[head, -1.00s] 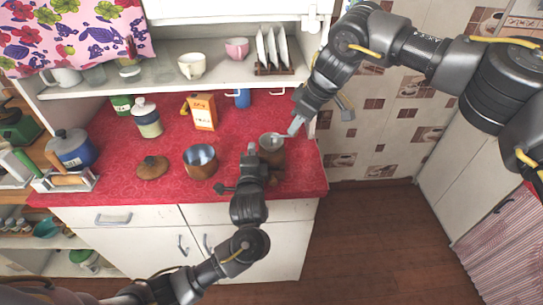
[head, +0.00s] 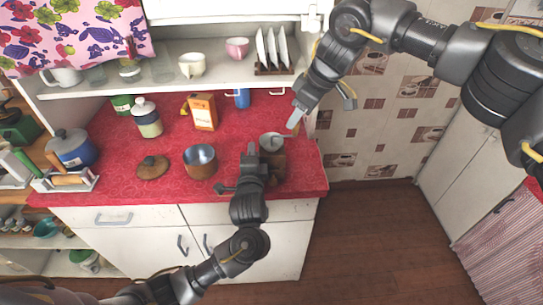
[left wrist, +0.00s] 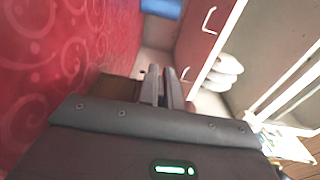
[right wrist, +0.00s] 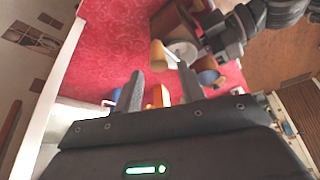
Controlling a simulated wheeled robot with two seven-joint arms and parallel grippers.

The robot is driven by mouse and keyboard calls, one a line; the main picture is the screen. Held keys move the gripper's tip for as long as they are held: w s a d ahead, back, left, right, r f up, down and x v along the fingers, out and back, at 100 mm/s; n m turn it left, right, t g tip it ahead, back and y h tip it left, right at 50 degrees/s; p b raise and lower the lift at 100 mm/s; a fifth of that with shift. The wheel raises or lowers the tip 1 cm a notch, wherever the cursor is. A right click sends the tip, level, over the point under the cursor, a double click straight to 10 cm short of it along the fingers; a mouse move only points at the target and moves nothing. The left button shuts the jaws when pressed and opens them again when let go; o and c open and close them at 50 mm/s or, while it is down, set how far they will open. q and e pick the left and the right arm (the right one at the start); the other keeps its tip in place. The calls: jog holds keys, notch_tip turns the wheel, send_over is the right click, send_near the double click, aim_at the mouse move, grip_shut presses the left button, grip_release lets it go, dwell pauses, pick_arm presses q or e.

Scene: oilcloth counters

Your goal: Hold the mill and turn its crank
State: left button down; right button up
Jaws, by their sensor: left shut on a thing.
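The mill (head: 278,163) has a brown wooden body and a grey metal bowl on top. It stands upright near the counter's right front. Its crank (head: 279,139) reaches right across the bowl to a tan knob (right wrist: 157,53). My left gripper (head: 252,153) is shut on the mill from the left front and hides part of its body. In the left wrist view its fingers are close together beside a brown part of the mill (left wrist: 115,88). My right gripper (head: 322,108) is open and empty, above and right of the mill, with one fingertip close to the knob.
A copper pot (head: 200,168) and a brown lid (head: 152,167) are left of the mill. An orange carton (head: 203,112), a blue mug (head: 242,98) and a lidded jar (head: 147,120) stand behind. The counter ends just right of the mill. A shelf with cups hangs behind.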

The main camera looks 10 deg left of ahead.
jog(key=shift+r, duration=2.2)
pick_arm(q)
jog(key=c, duration=1.5)
grip_release()
jog(key=v, duration=1.2)
